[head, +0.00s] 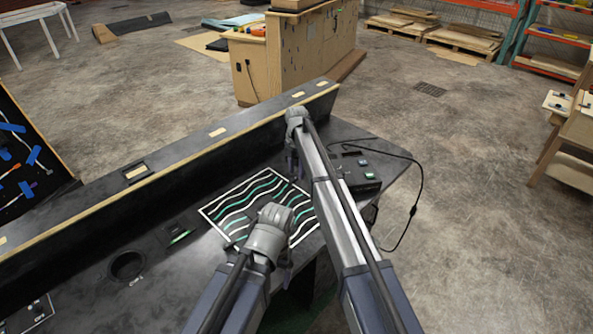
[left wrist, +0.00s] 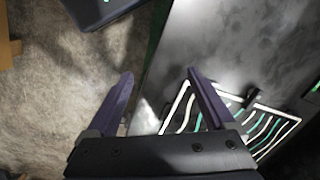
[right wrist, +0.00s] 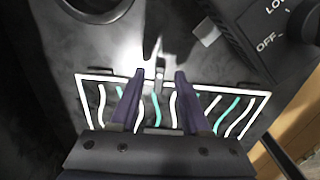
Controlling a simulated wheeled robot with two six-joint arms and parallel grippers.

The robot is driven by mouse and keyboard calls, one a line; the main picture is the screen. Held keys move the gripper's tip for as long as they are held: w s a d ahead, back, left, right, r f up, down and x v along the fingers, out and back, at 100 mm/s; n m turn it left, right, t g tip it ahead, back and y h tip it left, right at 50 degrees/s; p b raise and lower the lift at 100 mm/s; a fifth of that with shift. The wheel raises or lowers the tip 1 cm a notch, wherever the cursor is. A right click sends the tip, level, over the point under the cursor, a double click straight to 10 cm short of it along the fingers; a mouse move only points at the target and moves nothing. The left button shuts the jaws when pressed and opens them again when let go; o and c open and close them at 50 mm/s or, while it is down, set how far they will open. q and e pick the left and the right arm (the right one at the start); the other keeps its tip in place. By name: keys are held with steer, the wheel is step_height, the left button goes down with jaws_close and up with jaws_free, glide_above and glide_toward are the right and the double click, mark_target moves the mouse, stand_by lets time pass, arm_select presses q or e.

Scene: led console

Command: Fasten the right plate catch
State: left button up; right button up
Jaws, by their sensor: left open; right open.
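The plate (head: 245,184), with a white border and wavy white and green lines, lies on the dark console; it also shows in the left wrist view (left wrist: 262,148) and right wrist view (right wrist: 240,93). A small metal piece that looks like a plate catch (right wrist: 158,75) stands at the plate's edge in the right wrist view. My right gripper (right wrist: 159,73) is open over the plate, its fingertips on either side of that piece; contact cannot be told. My left gripper (left wrist: 160,73) is open and empty near the console's front edge, beside the plate. In the head view my arms hide part of the plate.
A dark switch box (head: 357,170) with a cable stands right of the plate; its OFF marking shows in the right wrist view (right wrist: 268,40). A round hole (head: 127,265) is at the left. A raised ledge (head: 216,132) runs behind.

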mark_target(297, 177)
step_height(297, 177, up, 6)
steer(key=p, duration=0.5)
steer(key=shift+r, duration=0.1)
arm_select(q)
step_height(297, 177, up, 6)
arm_select(e)
steer(key=s+d+m, duration=0.5)
steer(key=s+m, duration=0.4)
steer(key=s, duration=0.3)
steer(key=s+d+m, duration=0.6)
steer(key=s+m, duration=0.3)
steer(key=s, duration=0.4)
steer(key=s+d+m, duration=0.5)
steer(key=s+m, duration=0.4)
steer(key=s, duration=0.3)
arm_select(q)
steer(key=shift+r+p, duration=0.2)
steer(key=shift+p, duration=0.1)
arm_select(e)
steer(key=s+a+n+h, duration=0.1)
steer(key=s+a+n, duration=0.2)
steer(key=a, duration=0.7)
steer(key=shift+s+a+r+n, duration=0.15)
steer(key=shift+s+a+n, duration=0.2)
steer(key=shift+s, duration=0.7)
arm_select(q)
steer(key=shift+c, duration=0.2)
